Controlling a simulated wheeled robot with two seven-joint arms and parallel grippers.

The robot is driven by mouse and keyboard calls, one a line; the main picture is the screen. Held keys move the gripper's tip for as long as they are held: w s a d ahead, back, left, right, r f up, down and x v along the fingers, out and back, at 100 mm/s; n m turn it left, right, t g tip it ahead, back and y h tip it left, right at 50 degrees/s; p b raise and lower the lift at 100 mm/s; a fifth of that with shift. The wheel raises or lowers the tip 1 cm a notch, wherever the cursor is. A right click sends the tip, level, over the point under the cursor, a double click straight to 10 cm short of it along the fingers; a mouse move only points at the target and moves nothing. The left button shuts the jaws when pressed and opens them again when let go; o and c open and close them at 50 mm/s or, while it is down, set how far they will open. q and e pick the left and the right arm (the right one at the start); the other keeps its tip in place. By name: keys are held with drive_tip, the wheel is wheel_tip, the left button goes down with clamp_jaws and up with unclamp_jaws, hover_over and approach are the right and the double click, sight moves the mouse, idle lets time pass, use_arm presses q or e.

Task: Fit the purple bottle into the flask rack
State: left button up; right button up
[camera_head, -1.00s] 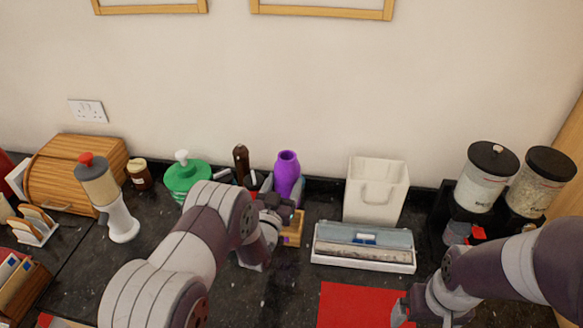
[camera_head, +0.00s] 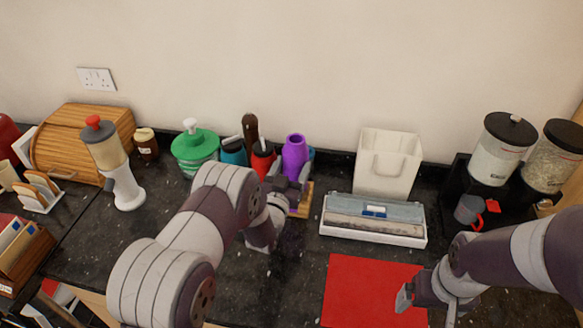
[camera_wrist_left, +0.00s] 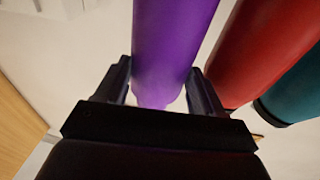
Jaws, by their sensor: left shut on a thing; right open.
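The purple bottle (camera_head: 296,153) is upright at the back of the counter, in line with the red flask (camera_head: 263,160) and the teal flask (camera_head: 232,153). My left gripper (camera_head: 288,180) is shut on it. In the left wrist view the purple bottle (camera_wrist_left: 168,45) stands between the two fingers, with the red flask (camera_wrist_left: 258,50) and teal flask (camera_wrist_left: 290,88) to its right. A wooden part of the flask rack (camera_head: 307,198) shows below the bottle; my arm hides most of the rack. I cannot tell how deep the bottle sits. My right gripper (camera_head: 406,298) is open and empty above the red mat.
A white bin (camera_head: 387,165) and a white tray box (camera_head: 373,220) stand to the right. A green jar (camera_head: 194,150) is to the left of the flasks. A red mat (camera_head: 360,285) lies in front. Lidded canisters (camera_head: 502,150) stand at the far right.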

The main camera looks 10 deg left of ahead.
use_arm(q)
drive_tip(key=shift+w+f, duration=0.1)
drive_tip(key=shift+f, duration=0.2)
drive_tip(key=shift+r, duration=0.1)
idle(0.5)
drive_tip(key=shift+b, duration=0.6)
idle(0.6)
idle(0.3)
drive_tip(key=shift+f+b, duration=0.45)
drive_tip(key=shift+f, duration=0.05)
drive_tip(key=shift+f+b, duration=2.5)
drive_tip(key=shift+f, duration=0.05)
